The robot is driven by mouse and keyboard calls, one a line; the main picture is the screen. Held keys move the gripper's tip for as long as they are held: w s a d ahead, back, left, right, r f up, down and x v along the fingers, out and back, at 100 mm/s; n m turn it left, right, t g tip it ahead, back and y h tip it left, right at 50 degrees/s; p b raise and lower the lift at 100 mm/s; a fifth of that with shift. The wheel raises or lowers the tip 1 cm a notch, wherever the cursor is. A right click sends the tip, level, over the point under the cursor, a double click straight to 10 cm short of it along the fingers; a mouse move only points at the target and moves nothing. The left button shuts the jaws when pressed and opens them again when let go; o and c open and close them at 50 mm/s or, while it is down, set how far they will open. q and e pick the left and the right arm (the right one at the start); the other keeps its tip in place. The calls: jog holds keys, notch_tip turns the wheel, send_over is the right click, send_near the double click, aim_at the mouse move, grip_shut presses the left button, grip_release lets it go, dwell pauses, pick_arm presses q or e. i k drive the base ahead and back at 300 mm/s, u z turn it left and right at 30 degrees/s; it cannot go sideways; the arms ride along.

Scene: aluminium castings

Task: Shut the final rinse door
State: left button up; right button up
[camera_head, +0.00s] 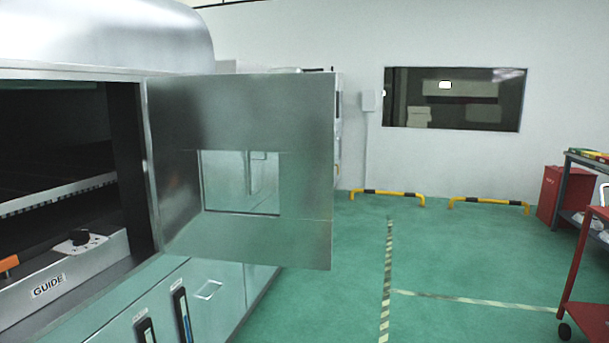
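The rinse door (240,238) is a brushed metal panel with a square window (241,183). It stands wide open, swung out to the right from its hinge side at the right edge of the machine's opening. The metal machine (100,35) fills the left of the head view, with a dark open chamber (50,140) inside. No label naming the door is readable. Neither of my grippers is in view.
Green floor (450,260) with striped tape is clear right of the door. A red cart (585,265) stands at the far right. Yellow-black barriers (388,193) line the back wall.

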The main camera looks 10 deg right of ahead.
aim_at(292, 115)
jog(key=z, duration=1.2)
jog(key=i, duration=3.45)
jog(key=u, duration=3.85)
jog(key=i, duration=0.45)
jog(key=z, duration=0.15)
jog(key=k, duration=0.9)
jog(key=u, duration=1.2)
jog(key=i, duration=0.55)
jog(key=z, duration=0.95)
